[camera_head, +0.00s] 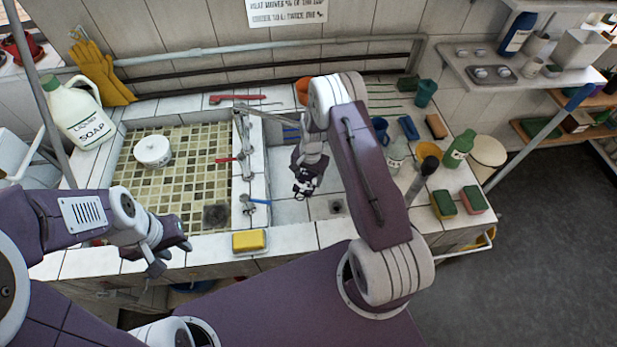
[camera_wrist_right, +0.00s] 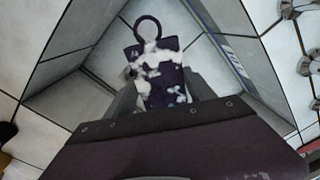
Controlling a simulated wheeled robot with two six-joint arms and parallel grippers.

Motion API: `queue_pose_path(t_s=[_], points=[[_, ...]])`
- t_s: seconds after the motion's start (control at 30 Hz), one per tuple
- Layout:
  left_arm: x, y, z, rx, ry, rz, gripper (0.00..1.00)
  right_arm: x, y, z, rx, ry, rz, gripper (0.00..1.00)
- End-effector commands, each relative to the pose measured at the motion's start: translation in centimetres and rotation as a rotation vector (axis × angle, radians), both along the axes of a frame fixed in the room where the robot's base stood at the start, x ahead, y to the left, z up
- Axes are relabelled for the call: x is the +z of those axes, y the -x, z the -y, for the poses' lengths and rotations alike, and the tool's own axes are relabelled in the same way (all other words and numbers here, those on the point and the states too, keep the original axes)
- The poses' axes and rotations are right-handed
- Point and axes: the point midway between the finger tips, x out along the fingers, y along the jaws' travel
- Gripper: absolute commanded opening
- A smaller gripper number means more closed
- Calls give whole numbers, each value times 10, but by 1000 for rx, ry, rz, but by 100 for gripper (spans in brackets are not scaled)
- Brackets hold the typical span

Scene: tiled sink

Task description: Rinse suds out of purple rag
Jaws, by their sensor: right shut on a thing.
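The purple rag (camera_wrist_right: 150,98) is dark, with a ring-shaped loop at its top and white suds patches on it. It sits between the fingers of my right gripper (camera_wrist_right: 163,88), which is shut on it. In the head view my right gripper (camera_head: 304,184) hangs inside the right basin (camera_head: 290,211); the rag is hard to tell from the dark fingers there. My left gripper (camera_head: 168,252) is empty, with its fingers apart, at the front edge of the left basin. Between the basins are a tap with a red handle (camera_head: 229,160) and a blue handle (camera_head: 258,201). I see no running water.
A white pot (camera_head: 152,151) stands in the mosaic-tiled left basin (camera_head: 195,150). A yellow sponge (camera_head: 249,241) lies on the front ledge. A liquid soap jug (camera_head: 78,115) stands at the left. Sponges (camera_head: 459,201), a green bottle (camera_head: 459,148) and cups crowd the right counter.

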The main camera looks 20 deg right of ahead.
Motion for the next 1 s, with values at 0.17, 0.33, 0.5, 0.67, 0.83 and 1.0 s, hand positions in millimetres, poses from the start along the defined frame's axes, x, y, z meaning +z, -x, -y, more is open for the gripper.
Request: queue_pose_path(t_s=[0.17,0.33,0.5,0.67,0.83,1.0], points=[[0,0,0,0,0,0,34,0,-2,-3,-1,0,0,23],[0,0,0,0,0,0,34,0,-2,-3,-1,0,0,23],[6,0,0,0,0,0,34,2,9,-10,2,-1,-2,23],[12,0,0,0,0,0,34,2,24,-18,1,0,-3,23],[13,0,0,0,0,0,34,1,38,-27,1,-1,-2,23],[8,0,0,0,0,0,34,-2,52,-35,1,-1,0,23]])
